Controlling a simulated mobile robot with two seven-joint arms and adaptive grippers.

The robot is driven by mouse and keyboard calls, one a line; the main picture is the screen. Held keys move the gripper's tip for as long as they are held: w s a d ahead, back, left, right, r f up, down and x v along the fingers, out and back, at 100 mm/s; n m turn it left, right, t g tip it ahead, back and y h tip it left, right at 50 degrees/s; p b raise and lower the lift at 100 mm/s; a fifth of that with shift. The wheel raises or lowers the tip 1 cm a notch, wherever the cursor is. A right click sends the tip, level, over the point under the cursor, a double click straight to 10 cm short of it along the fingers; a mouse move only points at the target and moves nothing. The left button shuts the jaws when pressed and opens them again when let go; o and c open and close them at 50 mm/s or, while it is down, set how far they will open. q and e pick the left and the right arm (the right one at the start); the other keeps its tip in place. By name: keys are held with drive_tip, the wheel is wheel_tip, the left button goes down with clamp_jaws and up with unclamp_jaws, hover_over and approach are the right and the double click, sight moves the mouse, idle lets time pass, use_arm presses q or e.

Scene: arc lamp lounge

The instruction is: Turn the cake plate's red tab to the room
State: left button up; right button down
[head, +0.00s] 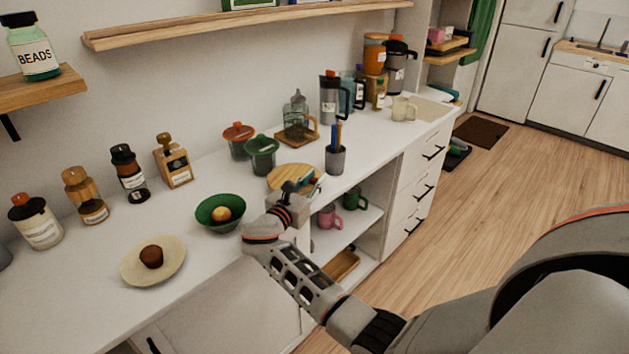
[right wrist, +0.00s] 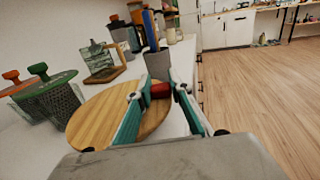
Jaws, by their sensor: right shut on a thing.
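The cake plate looks like a round wooden disc (head: 284,174) on the white counter near its front edge; it fills the middle of the right wrist view (right wrist: 95,115). Its red tab (right wrist: 160,90) is at the disc's right rim in that view, toward the counter's front edge. My right gripper (head: 306,182) reaches over the plate's front rim. In the right wrist view its teal fingers (right wrist: 159,93) are shut on the red tab, one on each side. The tab is hard to make out in the head view. My left gripper is not in view.
A grey cup (head: 335,160) with pens stands close behind the plate. A green lidded pot (head: 262,158) and a red-lidded pot (head: 238,146) stand to its left. A green bowl (head: 220,222) and a cream plate (head: 135,268) stand nearer. Open shelves with mugs (head: 329,217) are below.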

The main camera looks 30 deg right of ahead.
drive_tip(key=shift+s+a+f+m+g+h+b, duration=0.15)
drive_tip(key=shift+a+m+g+h+b, duration=0.3)
drive_tip(key=shift+m+g+b, duration=0.4)
drive_tip(key=shift+r+g, duration=0.2)
drive_tip(key=shift+g, duration=0.25)
drive_tip(key=c, duration=1.8)
unclamp_jaws()
drive_tip(key=shift+d, duration=0.1)
drive_tip(key=shift+v, duration=3.8)
drive_tip(key=shift+f, duration=0.1)
